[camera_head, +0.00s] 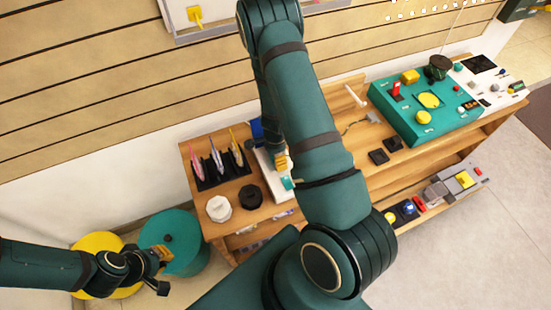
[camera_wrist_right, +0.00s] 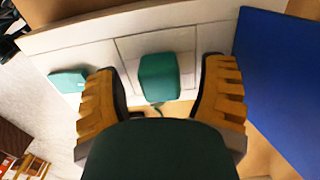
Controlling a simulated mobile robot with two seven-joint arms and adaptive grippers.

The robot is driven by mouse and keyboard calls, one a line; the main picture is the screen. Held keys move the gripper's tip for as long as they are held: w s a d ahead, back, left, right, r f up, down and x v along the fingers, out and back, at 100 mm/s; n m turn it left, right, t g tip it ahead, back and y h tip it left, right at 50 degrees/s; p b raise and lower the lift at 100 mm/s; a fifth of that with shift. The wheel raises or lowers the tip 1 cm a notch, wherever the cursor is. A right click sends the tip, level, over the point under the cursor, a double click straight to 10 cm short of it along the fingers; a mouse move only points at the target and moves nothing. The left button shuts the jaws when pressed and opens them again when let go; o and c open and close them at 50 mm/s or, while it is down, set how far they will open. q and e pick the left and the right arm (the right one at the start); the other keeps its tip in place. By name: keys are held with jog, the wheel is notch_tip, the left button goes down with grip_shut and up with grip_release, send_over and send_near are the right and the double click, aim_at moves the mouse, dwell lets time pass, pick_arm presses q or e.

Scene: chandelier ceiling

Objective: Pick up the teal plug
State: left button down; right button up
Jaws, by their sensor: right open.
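The teal plug (camera_wrist_right: 160,80), a rounded block with a thin cord at its lower edge, sits against a white panel in the right wrist view. My right gripper (camera_wrist_right: 162,68) is open, with one yellow ridged finger on each side of the plug. Gaps show between plug and fingers. In the head view the right gripper (camera_head: 281,161) is over the white unit on the wooden bench, partly hidden by my arm. My left gripper (camera_head: 161,271) is at the lower left, away from the bench; its jaw opening is too small to tell.
Another teal piece (camera_wrist_right: 68,81) is left of the fingers, and a blue panel (camera_wrist_right: 280,85) stands close on the right. A black rack (camera_head: 219,167) with several coloured tools, a white jar (camera_head: 219,209) and a black jar (camera_head: 250,197) stand on the bench's left side.

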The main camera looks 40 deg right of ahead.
jog(key=shift+r, duration=0.1)
jog(key=c, duration=1.1)
jog(key=shift+r, duration=0.1)
